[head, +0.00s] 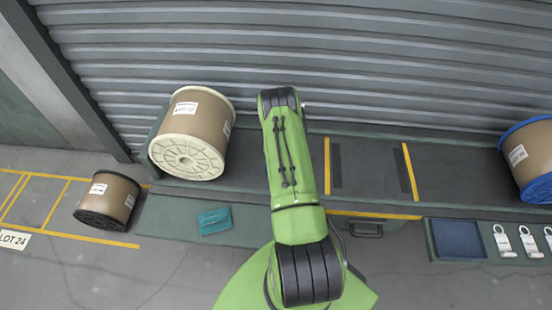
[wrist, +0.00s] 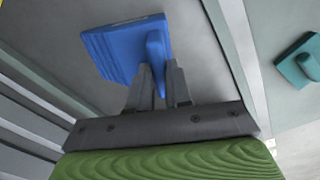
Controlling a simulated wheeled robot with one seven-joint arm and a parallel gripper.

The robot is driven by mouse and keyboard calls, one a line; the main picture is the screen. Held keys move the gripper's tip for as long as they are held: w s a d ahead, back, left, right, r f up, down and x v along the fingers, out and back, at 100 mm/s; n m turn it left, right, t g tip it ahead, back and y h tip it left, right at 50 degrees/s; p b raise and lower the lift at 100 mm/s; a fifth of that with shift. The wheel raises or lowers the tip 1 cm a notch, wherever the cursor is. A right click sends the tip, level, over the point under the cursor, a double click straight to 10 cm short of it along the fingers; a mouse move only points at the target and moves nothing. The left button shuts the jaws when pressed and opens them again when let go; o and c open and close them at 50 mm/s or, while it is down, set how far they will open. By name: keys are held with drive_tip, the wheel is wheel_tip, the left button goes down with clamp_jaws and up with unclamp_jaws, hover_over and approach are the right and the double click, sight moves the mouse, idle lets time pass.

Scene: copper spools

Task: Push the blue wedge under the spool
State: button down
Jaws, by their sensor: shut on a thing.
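The blue wedge (wrist: 120,50) shows in the wrist view, with ridges on its left part and an upright fin. My gripper (wrist: 158,82) is shut on that fin. The wedge appears over or on a grey surface; I cannot tell whether it touches. In the head view my arm hides the gripper and nearly all of the wedge. A large spool with cream flanges (head: 187,158) lies on its side on the grey bench, left of my arm. A spool with blue flanges (head: 534,165) lies at the far right. No spool shows in the wrist view.
A teal wedge (head: 215,221) lies on the lower ledge; it also shows in the wrist view (wrist: 300,62). A black-flanged spool (head: 107,200) is on the floor at left. A ribbed shutter (head: 350,70) stands behind the bench.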

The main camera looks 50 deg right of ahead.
drive_tip(key=c, duration=1)
unclamp_jaws()
drive_tip(key=shift+f, duration=0.1)
wheel_tip(320, 180, up, 16)
drive_tip(key=p, duration=0.2)
drive_tip(key=shift+f+p, duration=0.1)
drive_tip(key=shift+p, duration=0.3)
